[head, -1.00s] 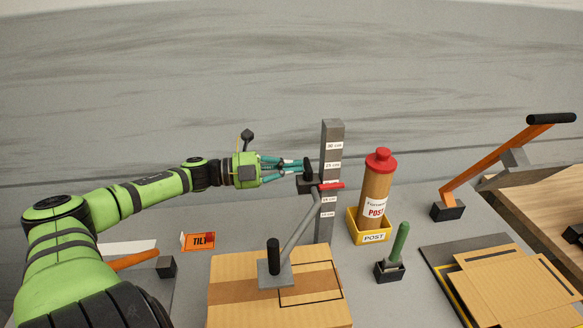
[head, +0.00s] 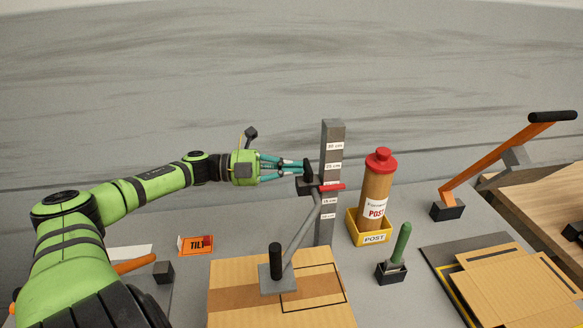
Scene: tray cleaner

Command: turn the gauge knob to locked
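The gauge is an upright grey post (head: 331,155) with white height labels. A dark slider block with a red pointer (head: 332,187) sits partway up it. A black knob (head: 308,169) stands on the slider's left side. My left gripper (head: 302,171) reaches in from the left, its teal fingers at the knob. The fingers look close together around or against the knob; I cannot tell whether they grip it. A grey arm runs from the slider down to a plate with a black handle (head: 275,261) on a cardboard box (head: 235,298). My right gripper is out of view.
A red-capped post tube (head: 376,190) stands in a yellow holder (head: 372,237) right of the gauge. A green handle (head: 401,243) stands in a black base nearby. An orange lever (head: 490,160) and flat cardboard (head: 510,285) are at right. An orange TILT sign (head: 197,244) lies left.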

